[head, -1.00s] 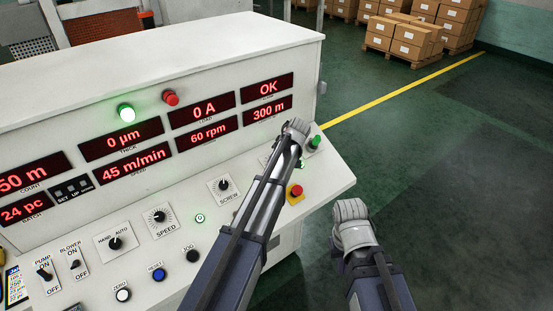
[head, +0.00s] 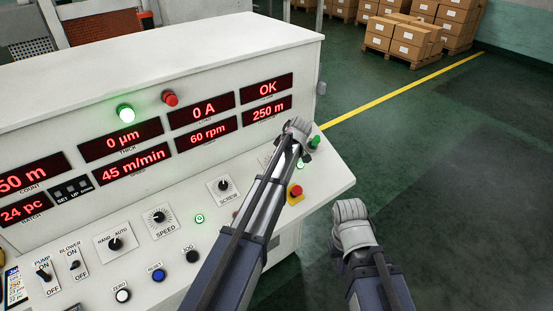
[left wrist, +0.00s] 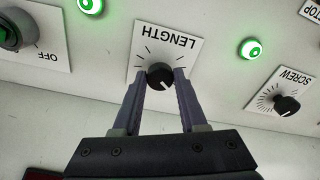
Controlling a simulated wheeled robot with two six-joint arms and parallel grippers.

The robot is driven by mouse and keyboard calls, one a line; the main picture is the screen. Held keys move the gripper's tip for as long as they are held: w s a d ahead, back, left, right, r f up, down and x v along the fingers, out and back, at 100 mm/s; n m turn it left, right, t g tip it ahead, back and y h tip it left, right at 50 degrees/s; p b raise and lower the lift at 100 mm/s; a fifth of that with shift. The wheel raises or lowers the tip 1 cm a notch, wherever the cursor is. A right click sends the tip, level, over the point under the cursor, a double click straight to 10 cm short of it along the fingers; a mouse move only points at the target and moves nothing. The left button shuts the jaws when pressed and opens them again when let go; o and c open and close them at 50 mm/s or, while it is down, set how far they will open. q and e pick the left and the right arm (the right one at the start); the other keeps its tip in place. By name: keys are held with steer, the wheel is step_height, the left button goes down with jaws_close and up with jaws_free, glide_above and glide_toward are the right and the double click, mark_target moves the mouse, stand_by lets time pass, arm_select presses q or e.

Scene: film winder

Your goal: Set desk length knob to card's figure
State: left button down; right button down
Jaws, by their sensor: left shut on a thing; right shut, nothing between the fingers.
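The black length knob (left wrist: 160,75) sits on a white plate marked LENGTH, upside down in the left wrist view. My left gripper (left wrist: 159,82) is shut on it, one finger on each side. In the head view my left arm hides the knob. The red length display (head: 267,114) reads 250 m. The card (head: 15,287) is at the lower left edge of the head view, cut off, with its figures too small to read surely. My right gripper (head: 351,212) is shut and empty, off the desk's right side above the floor.
A red stop button (head: 295,193) on a yellow base and a green button (head: 314,141) are close to my left arm. The screw knob (head: 224,185) and speed knob (head: 159,217) are to its left. The green floor at right is clear.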

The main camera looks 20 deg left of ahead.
stand_by(0.3)
arm_select(q)
steer(key=shift+c, duration=2.2)
jaws_free()
steer(key=p+v, duration=0.6)
steer(key=v, duration=0.1)
steer(key=shift+d+r+p, duration=0.2)
steer(key=shift+r+p, duration=0.1)
steer(key=shift+p, duration=0.05)
